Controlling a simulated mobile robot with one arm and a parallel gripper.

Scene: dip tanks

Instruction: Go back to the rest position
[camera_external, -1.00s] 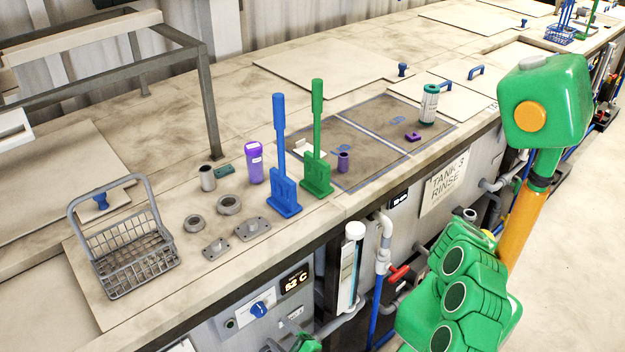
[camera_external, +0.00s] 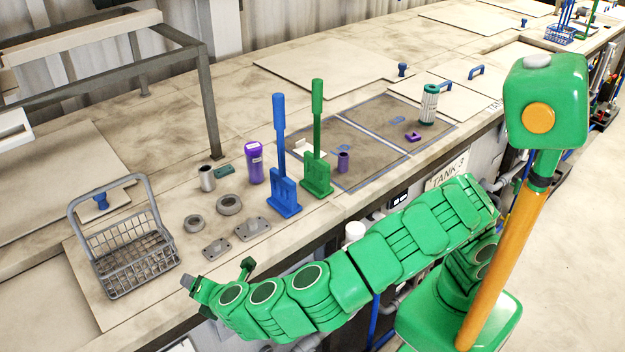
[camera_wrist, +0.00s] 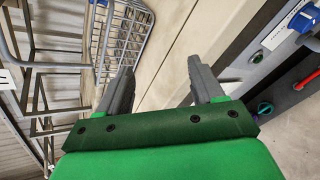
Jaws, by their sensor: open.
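My green gripper (camera_external: 217,274) is at the front edge of the bench, at the end of the arm stretched out to the left. It is open, with nothing between its fingers. In the wrist view the two grey fingers (camera_wrist: 163,80) stand apart over the bench top and its front edge. The grey wire basket (camera_external: 103,268) stands on the bench to the left of my gripper, apart from it. Part of the basket (camera_wrist: 128,38) shows in the wrist view, beyond the fingers.
Two flat grey brackets (camera_external: 252,229), grey rings (camera_external: 229,206), a purple canister (camera_external: 254,165), a blue paddle (camera_external: 283,190) and a green paddle (camera_external: 316,180) stand behind the gripper. A metal frame (camera_external: 207,100) rises at back left. The floor (camera_external: 575,270) at right is clear.

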